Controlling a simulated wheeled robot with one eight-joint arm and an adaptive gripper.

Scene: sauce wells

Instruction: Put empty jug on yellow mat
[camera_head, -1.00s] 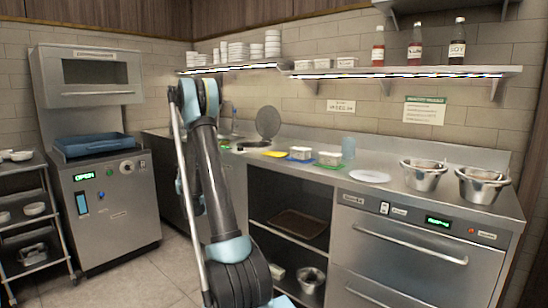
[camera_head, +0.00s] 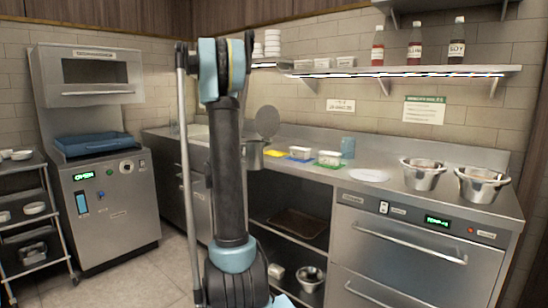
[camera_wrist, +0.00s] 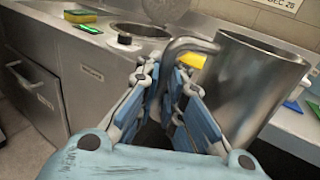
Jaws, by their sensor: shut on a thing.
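A grey metal jug (camera_wrist: 250,85) with a curved handle fills the right of the wrist view. My gripper (camera_wrist: 168,75) is shut on its handle. In the head view the jug (camera_head: 253,156) shows just right of my arm, which hides my gripper there. The yellow mat (camera_head: 274,153) lies on the counter right of the jug in that view. A piece of the mat (camera_wrist: 193,60) shows behind the handle in the wrist view. I cannot see what is inside the jug.
A blue mat (camera_head: 299,159) and a green mat (camera_head: 327,165), each with a white container, lie right of the yellow one. A clear blue cup (camera_head: 348,146) stands behind, a white plate (camera_head: 369,176) farther right. A round sink basin (camera_wrist: 140,32) shows in the wrist view.

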